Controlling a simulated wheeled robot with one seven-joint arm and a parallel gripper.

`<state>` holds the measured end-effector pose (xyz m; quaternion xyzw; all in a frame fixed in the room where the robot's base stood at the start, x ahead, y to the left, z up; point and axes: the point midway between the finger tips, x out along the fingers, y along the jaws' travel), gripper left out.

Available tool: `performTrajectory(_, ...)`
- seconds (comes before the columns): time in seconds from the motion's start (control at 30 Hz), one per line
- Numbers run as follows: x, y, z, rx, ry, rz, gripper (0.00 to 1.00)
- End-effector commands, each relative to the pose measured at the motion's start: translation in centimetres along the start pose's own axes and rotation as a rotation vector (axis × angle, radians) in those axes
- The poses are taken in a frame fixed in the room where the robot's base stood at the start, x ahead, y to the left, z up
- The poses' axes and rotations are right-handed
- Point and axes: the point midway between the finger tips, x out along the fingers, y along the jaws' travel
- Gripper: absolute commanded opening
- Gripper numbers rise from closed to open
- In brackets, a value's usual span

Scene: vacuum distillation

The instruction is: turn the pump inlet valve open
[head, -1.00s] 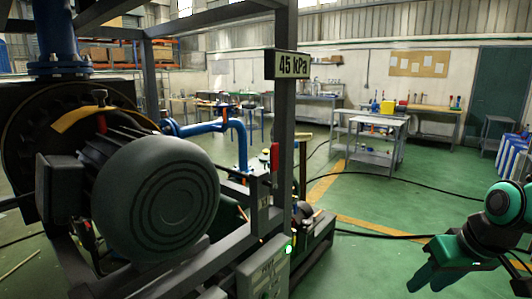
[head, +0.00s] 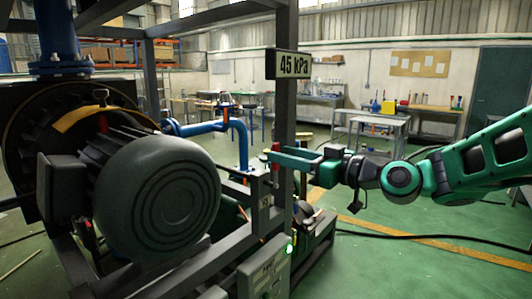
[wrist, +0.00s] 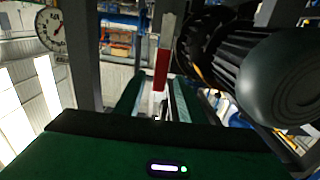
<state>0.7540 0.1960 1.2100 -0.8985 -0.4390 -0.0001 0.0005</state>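A red lever handle (head: 276,148), which looks like the valve's handle, stands upright beside the grey frame post. In the wrist view the red handle (wrist: 161,70) shows on a pale lever, in line with the gap between my fingers. My gripper (head: 276,160) reaches in from the right at the handle. In the wrist view its two fingers (wrist: 156,100) are apart, one on each side of the lever. I cannot tell whether either finger touches it. The valve body is mostly hidden behind the post and my gripper.
The grey frame post (head: 285,105) with a "45 kPa" sign (head: 293,65) rises close to my fingers. The large dark motor (head: 160,195) is on the left, and a blue pipe (head: 240,145) is behind. A dial gauge (wrist: 50,28) shows upper left. Green floor is open at right.

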Motion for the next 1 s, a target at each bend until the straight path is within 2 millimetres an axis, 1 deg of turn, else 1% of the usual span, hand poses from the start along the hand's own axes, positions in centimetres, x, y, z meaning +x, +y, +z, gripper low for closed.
performTrajectory(0.03, 1.0, -0.1, 0.0, -0.001, 0.0, -0.004, 0.36)
performTrajectory(0.2, 3.9, -0.1, 0.0, 0.0, 0.0, -0.003, 0.36)
performTrajectory(0.3, 5.3, -0.1, 0.0, -0.001, 0.0, -0.002, 0.36)
performTrajectory(0.4, 6.3, 0.0, 0.0, 0.0, -0.001, 0.0, 0.36)
performTrajectory(0.57, 7.1, 0.0, 0.0, -0.001, -0.001, 0.0, 0.36)
performTrajectory(0.83, 7.2, 0.1, 0.0, 0.0, -0.001, 0.001, 0.36)
performTrajectory(0.87, 7.2, 0.0, 0.0, 0.0, -0.001, 0.001, 0.31)
performTrajectory(0.9, 7.2, 0.1, 0.0, 0.0, -0.001, 0.001, 0.22)
performTrajectory(1.0, 7.2, 0.1, 0.0, 0.0, -0.001, 0.001, 0.0)
